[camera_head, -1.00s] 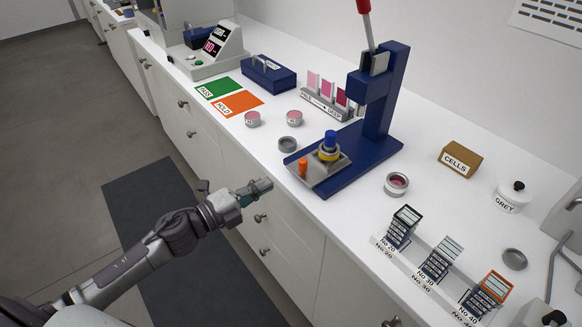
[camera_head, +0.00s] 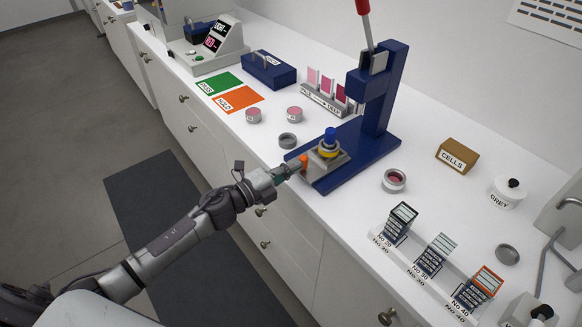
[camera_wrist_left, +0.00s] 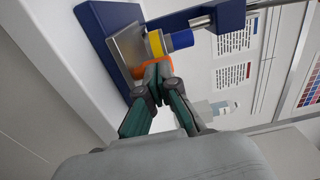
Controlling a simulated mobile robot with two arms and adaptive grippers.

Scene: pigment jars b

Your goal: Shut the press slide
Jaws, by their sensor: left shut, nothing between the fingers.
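The blue press (camera_head: 374,115) stands on the white counter with its red-tipped lever raised. Its grey metal slide (camera_head: 330,172) sits on the blue base, with an orange knob (camera_head: 304,162) at its front edge. A yellow-ringed holder with a blue top (camera_head: 329,147) stands on the slide. My left gripper (camera_head: 297,167) is shut and empty, its fingertips at the orange knob. In the left wrist view the fingertips (camera_wrist_left: 158,70) overlap the orange knob (camera_wrist_left: 140,69); whether they touch is hard to tell. The slide (camera_wrist_left: 131,48) also shows there. My right gripper is not in view.
A grey ring (camera_head: 288,141) and pink-filled jars (camera_head: 294,114) stand left of the press. An open jar (camera_head: 394,180) stands to its right. A rack of numbered cards (camera_head: 429,258) lies nearer the right front. The counter's front edge runs below my left arm.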

